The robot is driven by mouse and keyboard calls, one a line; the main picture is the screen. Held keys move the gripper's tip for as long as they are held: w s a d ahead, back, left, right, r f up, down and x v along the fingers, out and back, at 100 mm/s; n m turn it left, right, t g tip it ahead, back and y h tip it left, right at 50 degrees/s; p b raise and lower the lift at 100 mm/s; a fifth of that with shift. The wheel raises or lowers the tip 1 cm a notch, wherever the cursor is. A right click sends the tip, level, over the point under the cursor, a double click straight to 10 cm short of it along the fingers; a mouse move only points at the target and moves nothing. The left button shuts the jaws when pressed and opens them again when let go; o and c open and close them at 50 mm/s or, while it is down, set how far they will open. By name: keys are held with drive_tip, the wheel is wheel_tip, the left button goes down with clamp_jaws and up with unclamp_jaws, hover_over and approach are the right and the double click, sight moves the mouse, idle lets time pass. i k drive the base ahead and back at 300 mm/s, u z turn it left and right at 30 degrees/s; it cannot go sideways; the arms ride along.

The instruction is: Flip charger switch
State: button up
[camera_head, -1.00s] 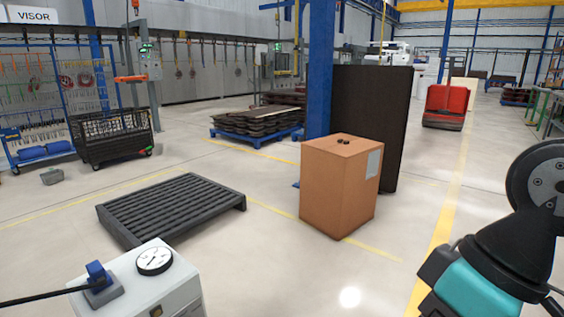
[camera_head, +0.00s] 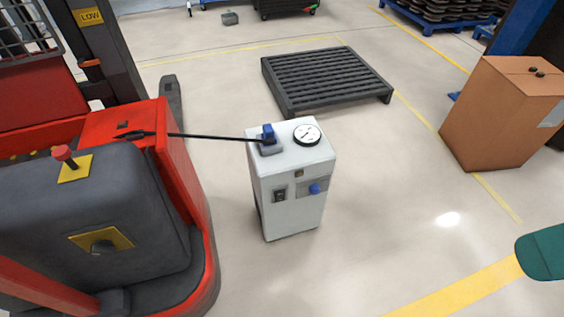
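The charger (camera_head: 292,195) is a white upright box standing on the floor in the middle of the head view. A round white gauge (camera_head: 306,134) and a blue plug in a grey socket (camera_head: 269,142) are on its top. Its front has a small black switch (camera_head: 280,195) and a blue knob (camera_head: 314,188) beside it. The switch is too small to tell its position. A black cable (camera_head: 200,136) runs from the plug to the red forklift. My gripper is not in view; a teal piece of my arm shows at the right edge, apart from the charger.
The red and grey forklift (camera_head: 190,190) stands close on the charger's left. A black pallet (camera_head: 325,76) lies behind the charger. A cardboard box (camera_head: 505,115) stands at the right. The floor in front and to the right of the charger is clear.

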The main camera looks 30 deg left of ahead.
sight(280, 196)
drive_tip(key=u, duration=1.2)
